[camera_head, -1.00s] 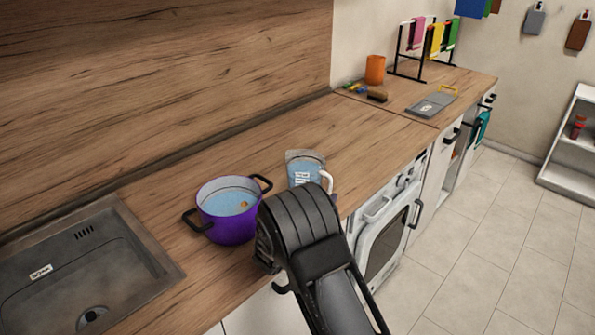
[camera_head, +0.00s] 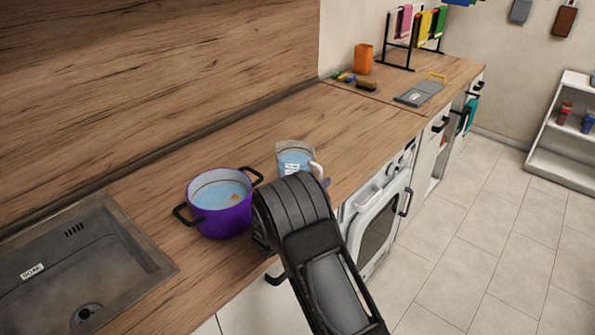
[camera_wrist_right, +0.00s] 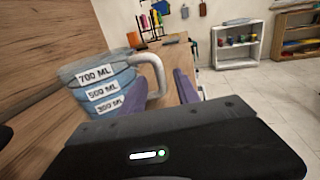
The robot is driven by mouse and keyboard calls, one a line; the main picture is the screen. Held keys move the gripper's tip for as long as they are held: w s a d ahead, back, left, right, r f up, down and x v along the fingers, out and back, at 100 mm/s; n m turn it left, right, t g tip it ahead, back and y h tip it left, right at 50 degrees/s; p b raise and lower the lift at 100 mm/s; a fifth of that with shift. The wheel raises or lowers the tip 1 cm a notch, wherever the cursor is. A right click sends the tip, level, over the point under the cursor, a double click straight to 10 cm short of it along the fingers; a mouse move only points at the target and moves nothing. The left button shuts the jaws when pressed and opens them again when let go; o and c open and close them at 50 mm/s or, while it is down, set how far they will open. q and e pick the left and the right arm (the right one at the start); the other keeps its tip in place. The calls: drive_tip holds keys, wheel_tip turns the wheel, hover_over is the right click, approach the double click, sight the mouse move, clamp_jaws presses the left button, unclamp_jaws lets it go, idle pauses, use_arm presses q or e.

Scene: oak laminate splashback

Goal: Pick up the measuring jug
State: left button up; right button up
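The measuring jug (camera_head: 294,158) is clear with blue contents and a white handle. It stands on the wooden counter, right of the purple pot, its lower part hidden behind my right arm in the head view. In the right wrist view the jug (camera_wrist_right: 100,85) fills the left side, with 700, 500 and 300 ML labels and its handle turned right. My right gripper (camera_wrist_right: 165,92) has purple fingers spread apart at the handle. The handle appears between them, and I see no firm grip. My left gripper is in neither view.
The purple pot (camera_head: 222,220) with blue liquid stands close left of the jug. A sink (camera_head: 75,265) is at the lower left. An orange cup (camera_head: 363,59), a brush and a towel rack stand farther back. The counter behind the jug is clear.

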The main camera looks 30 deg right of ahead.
drive_tip(key=shift+d+r, duration=0.15)
drive_tip(key=shift+d, duration=0.15)
drive_tip(key=p+x, duration=0.2)
drive_tip(key=x, duration=0.2)
drive_tip(key=shift+w+d, duration=0.2)
drive_tip(key=shift+d, duration=0.15)
drive_tip(key=shift+c, duration=0.2)
clamp_jaws()
idle(1.0)
